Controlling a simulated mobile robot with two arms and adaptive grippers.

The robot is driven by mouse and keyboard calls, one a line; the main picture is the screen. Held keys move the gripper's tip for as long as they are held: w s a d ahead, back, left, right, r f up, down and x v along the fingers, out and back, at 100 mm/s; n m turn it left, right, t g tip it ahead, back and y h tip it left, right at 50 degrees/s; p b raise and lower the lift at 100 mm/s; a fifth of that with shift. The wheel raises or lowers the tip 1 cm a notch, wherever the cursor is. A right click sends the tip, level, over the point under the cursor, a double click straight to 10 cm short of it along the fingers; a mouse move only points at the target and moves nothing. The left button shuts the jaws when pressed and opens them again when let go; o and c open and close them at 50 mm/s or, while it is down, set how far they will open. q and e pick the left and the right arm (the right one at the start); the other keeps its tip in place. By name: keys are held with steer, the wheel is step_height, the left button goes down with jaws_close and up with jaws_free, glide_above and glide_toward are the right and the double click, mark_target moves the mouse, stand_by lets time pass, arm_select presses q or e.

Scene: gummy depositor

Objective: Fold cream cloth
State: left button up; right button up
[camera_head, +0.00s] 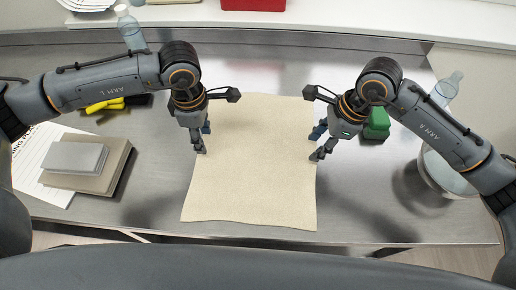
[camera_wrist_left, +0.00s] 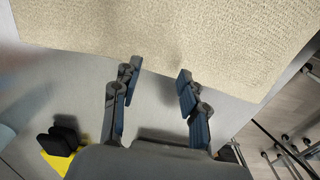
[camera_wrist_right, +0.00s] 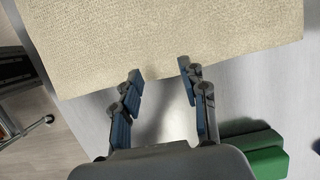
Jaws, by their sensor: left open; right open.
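The cream cloth (camera_head: 252,165) lies spread flat on the metal table, its long sides running from front to back and its front edge slightly wavy. My left gripper (camera_head: 204,141) is open at the cloth's left edge, pointing down. In the left wrist view the cloth (camera_wrist_left: 190,35) lies just beyond the open fingertips (camera_wrist_left: 160,70). My right gripper (camera_head: 317,145) is open at the cloth's right edge. In the right wrist view the cloth (camera_wrist_right: 160,35) edge is right at the fingertips (camera_wrist_right: 160,75). Neither gripper holds anything.
Left of the cloth are a stack of notebooks (camera_head: 88,166), a printed sheet (camera_head: 35,170) and a yellow-and-black item (camera_head: 105,105). A green block (camera_head: 377,122) lies near my right gripper. Bottles (camera_head: 130,28) (camera_head: 447,88) and a metal bowl (camera_head: 440,172) stand farther out.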

arm_select(q)
steer(key=shift+f, duration=1.2)
arm_select(e)
steer(key=shift+f, duration=1.15)
arm_select(q)
steer(key=shift+f, duration=0.2)
arm_select(e)
steer(key=shift+f, duration=0.2)
arm_select(q)
jaws_close()
arm_select(e)
steer(key=shift+s+f, duration=0.1)
steer(key=shift+f, duration=0.05)
jaws_close()
arm_select(q)
steer(key=shift+s, duration=0.1)
